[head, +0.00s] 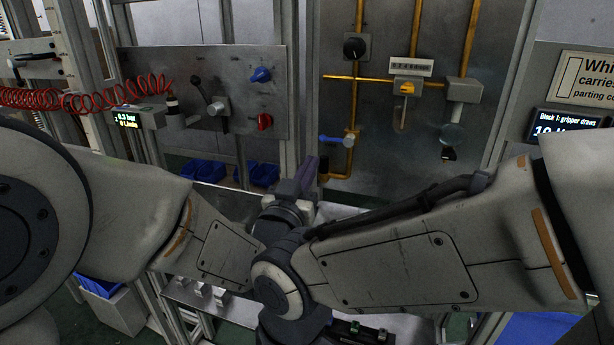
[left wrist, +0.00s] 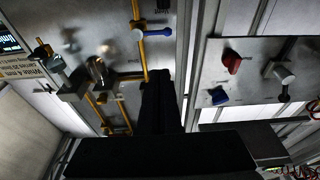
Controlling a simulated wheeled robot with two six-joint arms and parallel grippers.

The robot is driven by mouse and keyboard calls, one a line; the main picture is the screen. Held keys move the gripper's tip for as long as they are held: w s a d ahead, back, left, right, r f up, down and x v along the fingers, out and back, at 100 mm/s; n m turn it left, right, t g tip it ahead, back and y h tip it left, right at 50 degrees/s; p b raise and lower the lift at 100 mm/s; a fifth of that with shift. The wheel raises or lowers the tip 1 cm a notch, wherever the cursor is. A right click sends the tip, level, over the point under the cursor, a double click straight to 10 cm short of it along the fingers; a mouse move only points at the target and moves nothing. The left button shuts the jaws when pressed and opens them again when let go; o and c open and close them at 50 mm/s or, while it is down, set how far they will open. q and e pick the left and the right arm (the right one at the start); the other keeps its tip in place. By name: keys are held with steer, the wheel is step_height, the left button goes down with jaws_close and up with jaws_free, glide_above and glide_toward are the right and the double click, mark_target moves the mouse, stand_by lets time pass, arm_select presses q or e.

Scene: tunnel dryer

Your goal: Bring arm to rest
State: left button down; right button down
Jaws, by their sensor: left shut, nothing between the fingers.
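My left gripper (head: 302,172) shows in the middle of the head view, pointing up in the picture toward the panels, with its dark fingers together and nothing held. In the left wrist view the closed dark fingers (left wrist: 160,92) stand in front of the gap between the two panels, which appear upside down. They look apart from the blue-handled valve (head: 338,139); this valve also shows in the left wrist view (left wrist: 153,32). My right arm crosses the lower middle of the head view from the right, and its gripper is not visible.
The left panel (head: 230,75) carries a blue knob (head: 260,74), a red knob (head: 264,121) and a black lever. The right panel (head: 385,180) carries yellow pipes (head: 360,78) and gauges. A red coiled hose (head: 80,98) hangs at left. Blue bins (head: 207,170) stand below.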

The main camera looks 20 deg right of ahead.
arm_select(q)
steer(key=w+a+f+n+g+y, duration=0.1)
steer(key=a+f+n+g+y, duration=0.2)
steer(key=a+f, duration=0.6)
steer(key=a+f+g+y, duration=0.3)
steer(key=a+f+y, duration=0.4)
steer(key=a, duration=0.5)
steer(key=s+a+f+n+g+y, duration=0.1)
steer(key=s+a+f+n+g, duration=0.1)
steer(key=s+a+f+g, duration=0.35)
steer(key=s+a+f+n+g+y, duration=0.1)
steer(key=s+a+f+n+g, duration=0.15)
steer(key=s+a, duration=0.55)
steer(key=s+d+r+m+g+h+p, duration=0.1)
steer(key=s+d+r+m+g+p, duration=0.1)
steer(key=s+d+r+m+p, duration=0.6)
steer(key=s+d+r+p, duration=0.2)
steer(key=s+d+r, duration=0.3)
steer(key=r, duration=0.3)
steer(key=shift+s+d+g, duration=0.3)
steer(key=shift+s+d, duration=0.05)
steer(key=shift+s, duration=0.3)
